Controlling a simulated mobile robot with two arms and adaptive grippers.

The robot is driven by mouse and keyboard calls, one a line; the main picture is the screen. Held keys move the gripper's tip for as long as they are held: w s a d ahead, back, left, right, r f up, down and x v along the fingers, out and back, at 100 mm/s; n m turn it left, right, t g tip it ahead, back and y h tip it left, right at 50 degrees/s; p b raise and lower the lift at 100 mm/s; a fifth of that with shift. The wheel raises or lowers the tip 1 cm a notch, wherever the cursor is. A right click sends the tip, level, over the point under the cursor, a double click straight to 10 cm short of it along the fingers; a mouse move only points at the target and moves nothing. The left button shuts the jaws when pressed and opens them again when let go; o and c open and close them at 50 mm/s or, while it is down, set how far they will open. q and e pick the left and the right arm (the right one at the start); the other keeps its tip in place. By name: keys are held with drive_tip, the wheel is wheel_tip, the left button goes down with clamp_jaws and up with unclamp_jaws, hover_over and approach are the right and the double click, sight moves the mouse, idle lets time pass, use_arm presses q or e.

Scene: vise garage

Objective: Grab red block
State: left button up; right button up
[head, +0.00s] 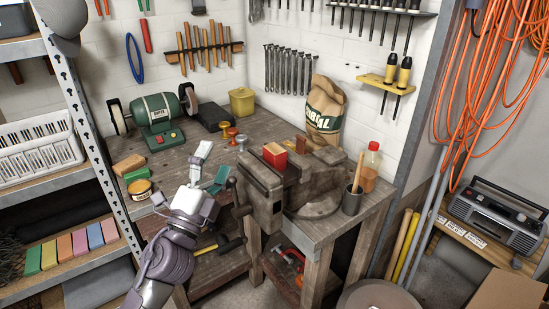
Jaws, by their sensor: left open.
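My left gripper (211,166) reaches up from the lower left and is over the front part of the workbench (200,150). Its fingers are apart and empty. It is to the left of the vise and clear of the red block in the picture. My right gripper is out of the picture.
A green bench grinder (158,112), a paper sack (325,108), a bottle (370,165) and a dark cup (352,200) stand on the bench. Small blocks and a round tin (138,189) lie at its left. A metal shelf (85,120) borders the left side.

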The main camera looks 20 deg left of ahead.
use_arm(q)
drive_tip(key=w+d+r+m+g+h, duration=0.2)
drive_tip(key=d+r+m+g+h, duration=0.25)
drive_tip(key=m+h, duration=0.85)
drive_tip(key=m+g+y, duration=0.6)
drive_tip(key=m+g, duration=0.2)
drive_tip(key=m, duration=0.4)
approach(268, 150)
drive_tip(key=p+x, duration=0.2)
drive_tip(key=x, duration=0.4)
drive_tip(key=shift+w+d+f, duration=0.15)
drive_tip(key=shift+w+f, duration=0.1)
drive_tip(key=shift+f, duration=0.05)
drive_tip(key=p+x, duration=0.2)
drive_tip(key=x, duration=0.3)
drive_tip(key=shift+d+r+p, duration=0.15)
drive_tip(key=shift+r+p, duration=0.15)
drive_tip(key=shift+p, duration=0.1)
drive_tip(key=shift+w+d+f, duration=0.1)
drive_tip(key=shift+w+f, duration=0.05)
drive_tip(key=shift+f, duration=0.05)
drive_tip(key=shift+c, duration=0.6)
drive_tip(key=c, duration=1.2)
